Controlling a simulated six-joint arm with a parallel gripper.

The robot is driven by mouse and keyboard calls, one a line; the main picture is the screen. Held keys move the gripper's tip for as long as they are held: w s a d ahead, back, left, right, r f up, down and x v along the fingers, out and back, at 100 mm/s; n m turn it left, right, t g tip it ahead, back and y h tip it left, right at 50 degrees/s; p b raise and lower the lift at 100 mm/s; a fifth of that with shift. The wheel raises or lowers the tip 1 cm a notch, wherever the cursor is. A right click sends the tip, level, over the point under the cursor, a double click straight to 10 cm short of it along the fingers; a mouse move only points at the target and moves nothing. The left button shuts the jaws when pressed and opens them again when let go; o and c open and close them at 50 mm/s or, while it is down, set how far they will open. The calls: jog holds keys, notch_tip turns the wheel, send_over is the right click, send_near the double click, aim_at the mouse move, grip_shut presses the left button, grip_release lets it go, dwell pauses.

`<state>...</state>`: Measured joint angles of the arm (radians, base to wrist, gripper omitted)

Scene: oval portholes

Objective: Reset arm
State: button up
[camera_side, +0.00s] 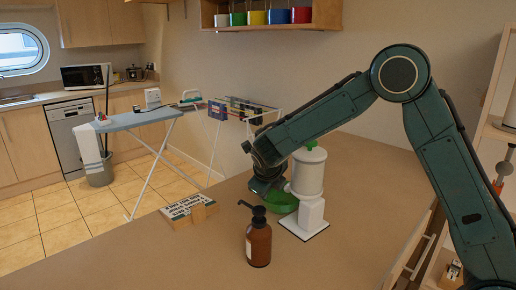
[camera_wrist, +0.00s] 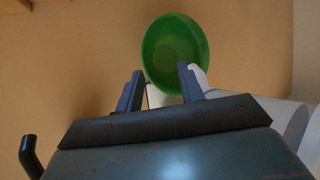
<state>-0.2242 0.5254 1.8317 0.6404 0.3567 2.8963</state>
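My gripper (camera_side: 262,183) hangs low over the counter, just left of a white dispenser (camera_side: 308,172) with a green knob. In the wrist view my gripper (camera_wrist: 160,78) has its two dark fingers apart, with a clear gap between them.
A brown pump bottle (camera_side: 258,242) stands upright on the counter in front of my gripper. A wooden box with a lettered top (camera_side: 189,209) lies to the left. Behind are an ironing board (camera_side: 140,118) and a drying rack. The counter's front left is clear.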

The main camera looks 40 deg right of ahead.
jog(key=shift+r, duration=1)
jog(key=shift+r, duration=0.1)
jog(key=s+r+n+t+y, duration=0.1)
jog(key=s+r+n+y, duration=0.2)
jog(key=s+r+n, duration=1)
jog(key=s+a+f+n+y, duration=0.1)
jog(key=s+n, duration=0.9)
jog(key=n, duration=0.1)
jog(key=s+a+f+n+y, duration=0.1)
jog(key=s+a+n+y, duration=0.1)
jog(key=s+n, duration=0.8)
jog(key=shift+s+a+n, duration=0.2)
jog(key=shift+s+n, duration=0.2)
jog(key=shift+s, duration=0.2)
jog(key=shift+f, duration=0.1)
